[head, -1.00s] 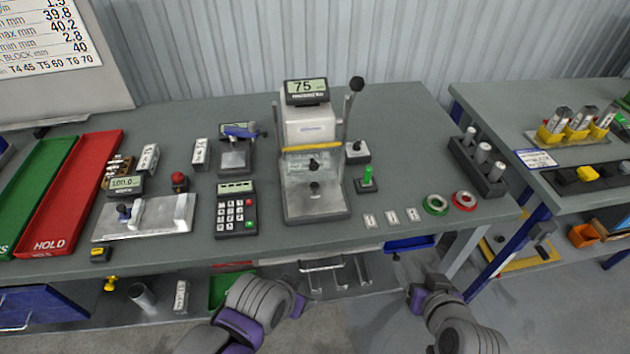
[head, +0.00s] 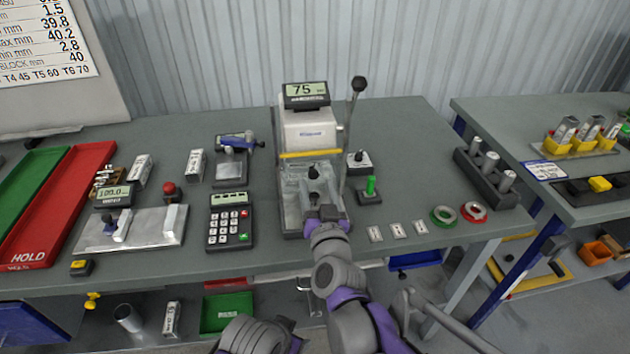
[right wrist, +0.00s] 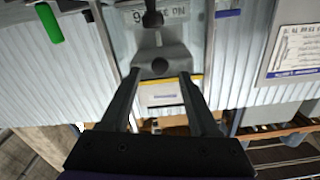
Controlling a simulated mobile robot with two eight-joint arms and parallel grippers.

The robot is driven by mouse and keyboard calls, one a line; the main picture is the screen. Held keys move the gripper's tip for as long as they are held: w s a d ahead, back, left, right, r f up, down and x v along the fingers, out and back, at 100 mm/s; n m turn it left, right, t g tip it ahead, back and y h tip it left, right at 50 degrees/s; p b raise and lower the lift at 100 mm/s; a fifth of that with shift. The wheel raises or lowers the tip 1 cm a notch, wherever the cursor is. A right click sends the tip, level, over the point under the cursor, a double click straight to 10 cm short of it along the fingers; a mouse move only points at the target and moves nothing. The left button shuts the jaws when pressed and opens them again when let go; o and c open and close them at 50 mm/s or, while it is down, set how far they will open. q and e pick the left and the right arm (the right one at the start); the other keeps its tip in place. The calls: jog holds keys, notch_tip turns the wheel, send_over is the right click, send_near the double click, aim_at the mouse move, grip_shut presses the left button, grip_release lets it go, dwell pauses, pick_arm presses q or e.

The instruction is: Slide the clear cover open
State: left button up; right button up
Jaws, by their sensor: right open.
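The press (head: 309,130) stands in the middle of the table with a yellow bar across its front. The clear cover (head: 295,180) is a see-through panel below that bar, and a dark knob (head: 313,173) shows at it. My right gripper (head: 326,214) is at the front of the press base, low before the cover, and partly hides it. In the right wrist view my right gripper (right wrist: 160,76) is open, with a grey part (right wrist: 161,58) between and beyond the fingertips. I cannot tell whether they touch it. My left gripper is out of view; only its arm shows at the bottom.
A lever with a black ball (head: 358,84) rises at the press's right. A keypad (head: 230,229) sits to the left. Small labelled plates (head: 398,230) lie at the front right.

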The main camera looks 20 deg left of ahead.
aim_at(312, 177)
jog(key=shift+x, duration=1.5)
jog(key=shift+c, duration=0.4)
grip_shut()
